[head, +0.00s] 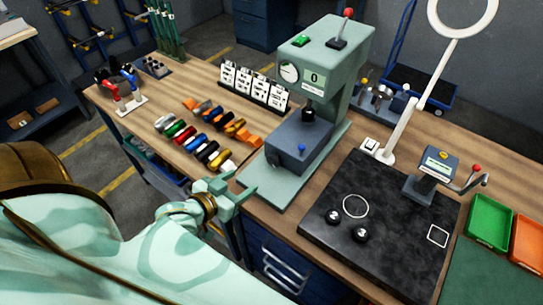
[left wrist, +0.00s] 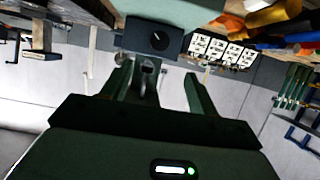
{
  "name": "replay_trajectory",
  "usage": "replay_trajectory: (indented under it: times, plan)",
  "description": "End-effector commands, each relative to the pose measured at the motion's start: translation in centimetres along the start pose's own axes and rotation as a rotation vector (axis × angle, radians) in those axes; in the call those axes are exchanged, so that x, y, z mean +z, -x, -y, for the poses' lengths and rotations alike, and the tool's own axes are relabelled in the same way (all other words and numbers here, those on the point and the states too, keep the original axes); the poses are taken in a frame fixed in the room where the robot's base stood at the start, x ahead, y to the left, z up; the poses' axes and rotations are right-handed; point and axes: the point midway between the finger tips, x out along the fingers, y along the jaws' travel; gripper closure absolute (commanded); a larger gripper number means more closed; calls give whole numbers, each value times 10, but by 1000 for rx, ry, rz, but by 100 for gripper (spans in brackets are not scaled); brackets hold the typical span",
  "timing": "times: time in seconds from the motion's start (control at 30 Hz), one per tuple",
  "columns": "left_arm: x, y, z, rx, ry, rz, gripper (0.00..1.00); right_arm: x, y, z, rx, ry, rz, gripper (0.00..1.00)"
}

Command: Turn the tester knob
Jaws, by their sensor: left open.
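The tester (head: 325,70) is a pale green machine with a round gauge, a small display reading 0 and a dark grey box (head: 298,143) on its base. In the left wrist view a dark box (left wrist: 173,51) carries a round black knob (left wrist: 153,40) with a light pointer mark. My right gripper is not in view.
Several coloured cylindrical parts (head: 208,150) lie left of the tester, with white cards (head: 254,87) behind. A black slab (head: 375,220) with two shiny balls, a lamp (head: 405,125), and green (head: 489,222) and orange trays are on the right. Blue drawers (head: 280,268) lie below the bench edge.

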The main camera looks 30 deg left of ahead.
Motion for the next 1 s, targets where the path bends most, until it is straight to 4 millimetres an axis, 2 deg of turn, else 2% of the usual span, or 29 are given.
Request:
replay_trajectory:
  times: [0.3,0.5,0.7,1.0]
  plan:
    - [0,-80,0,-1,-2,-3,40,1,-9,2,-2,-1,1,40]
    - [0,-122,0,0,-4,-2,40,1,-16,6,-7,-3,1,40]
    - [0,-143,0,-1,-4,0,40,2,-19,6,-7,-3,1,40]
    - [0,-147,0,0,-4,-1,40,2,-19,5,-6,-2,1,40]
